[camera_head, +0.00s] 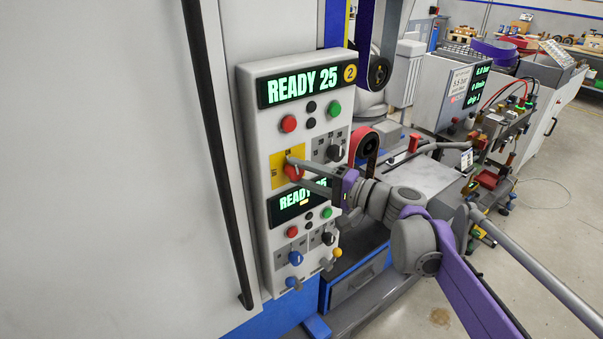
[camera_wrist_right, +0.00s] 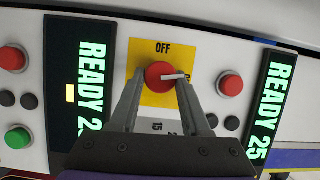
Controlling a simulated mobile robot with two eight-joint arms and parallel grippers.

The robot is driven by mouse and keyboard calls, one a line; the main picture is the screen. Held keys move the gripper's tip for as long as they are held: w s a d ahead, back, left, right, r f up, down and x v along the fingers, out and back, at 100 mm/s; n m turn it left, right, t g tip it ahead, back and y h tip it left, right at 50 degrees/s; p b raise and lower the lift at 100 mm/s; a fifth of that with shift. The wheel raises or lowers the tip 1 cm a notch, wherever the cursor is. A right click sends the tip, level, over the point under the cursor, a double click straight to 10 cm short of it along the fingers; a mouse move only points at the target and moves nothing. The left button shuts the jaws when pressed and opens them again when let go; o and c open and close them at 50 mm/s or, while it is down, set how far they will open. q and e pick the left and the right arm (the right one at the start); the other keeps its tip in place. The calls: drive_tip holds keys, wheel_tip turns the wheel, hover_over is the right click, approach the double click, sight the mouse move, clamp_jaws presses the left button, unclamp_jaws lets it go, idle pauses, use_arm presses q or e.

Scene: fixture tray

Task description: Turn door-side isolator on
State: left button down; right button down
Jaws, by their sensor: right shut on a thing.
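The isolator is a red rotary knob (camera_head: 293,173) on a yellow plate (camera_head: 276,170), on the left side of the grey control panel (camera_head: 257,130). In the right wrist view the red knob (camera_wrist_right: 158,74) sits on its yellow plate (camera_wrist_right: 163,48). "OFF" is printed at the top of the plate there. The knob's pale pointer aims right, toward a label mostly hidden by a finger; in the head view the plate's upper label seems to read "ON". My right gripper (camera_head: 291,168) is shut on the knob, one finger on each side (camera_wrist_right: 160,86). My left gripper is out of view.
The panel carries two "READY 25" displays (camera_head: 304,86), red and green buttons, a black knob (camera_head: 334,152) beside the plate, and a blue knob (camera_head: 295,258) below. A long dark door handle (camera_head: 217,150) runs at left. A bench with clutter stands at right.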

drive_tip(key=shift+f+m+t+y, duration=0.1)
drive_tip(key=shift+m+t+y, duration=0.3)
drive_tip(key=shift+m, duration=0.7)
drive_tip(key=shift+c, duration=1.8)
unclamp_jaws()
drive_tip(key=r+b+v, duration=0.1)
drive_tip(key=v, duration=0.9)
drive_tip(key=shift+s+d+f, duration=0.25)
drive_tip(key=shift+d+f, duration=0.05)
drive_tip(key=shift+f, duration=0.2)
